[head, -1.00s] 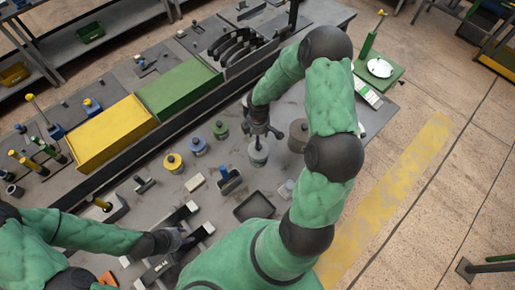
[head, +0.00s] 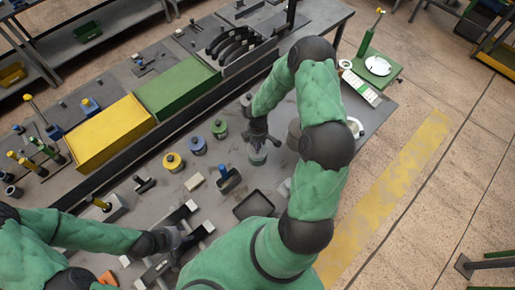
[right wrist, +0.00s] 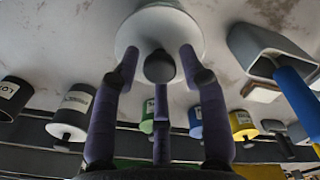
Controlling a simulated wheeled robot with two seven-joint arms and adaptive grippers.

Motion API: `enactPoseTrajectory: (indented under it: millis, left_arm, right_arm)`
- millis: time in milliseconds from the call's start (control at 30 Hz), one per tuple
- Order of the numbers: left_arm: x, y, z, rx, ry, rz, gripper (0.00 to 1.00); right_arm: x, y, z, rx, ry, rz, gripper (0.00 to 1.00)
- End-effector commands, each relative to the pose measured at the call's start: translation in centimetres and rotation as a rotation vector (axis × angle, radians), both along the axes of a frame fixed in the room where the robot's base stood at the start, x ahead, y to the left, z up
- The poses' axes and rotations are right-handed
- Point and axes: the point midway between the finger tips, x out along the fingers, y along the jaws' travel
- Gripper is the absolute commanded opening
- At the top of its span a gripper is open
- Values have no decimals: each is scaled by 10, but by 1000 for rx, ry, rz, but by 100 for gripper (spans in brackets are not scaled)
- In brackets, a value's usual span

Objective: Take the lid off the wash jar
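The wash jar (head: 257,158), a pale jar with a greenish band, stands on the bench under my right gripper (head: 258,140). In the right wrist view the round pale lid (right wrist: 185,22) has a dark ball knob (right wrist: 160,67) in its middle. The purple-padded fingers of my right gripper (right wrist: 160,65) are spread around the knob, with gaps showing at its sides. They appear open; whether the tips touch the lid is unclear. My left gripper (head: 176,240) is low over the front of the bench, among black-and-white blocks; its fingers are not clear.
Yellow (head: 173,162), blue (head: 198,146) and green (head: 219,129) lidded jars stand left of the wash jar. A dark tray (head: 253,206) lies in front. A grey canister (head: 294,131) is close on the right, partly behind my arm. Yellow (head: 112,134) and green (head: 178,89) bins stand behind.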

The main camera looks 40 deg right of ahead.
Motion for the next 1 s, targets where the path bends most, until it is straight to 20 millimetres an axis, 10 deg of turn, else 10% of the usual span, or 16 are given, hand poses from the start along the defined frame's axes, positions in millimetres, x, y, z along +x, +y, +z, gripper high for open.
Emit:
enactPoseTrajectory:
  millis: [100, 567, 1000]
  left_arm:
    - [0, 0, 0, 0, 0, 0, 40]
    - [0, 0, 4, 0, 0, 0, 40]
    - [0, 0, 27, 0, 0, 0, 40]
  right_arm:
    - [0, 0, 0, 0, 0, 0, 0]
    - [0, 0, 6, 0, 0, -1, 0]
    - [-14, 19, 63, -1, -3, 3, 0]
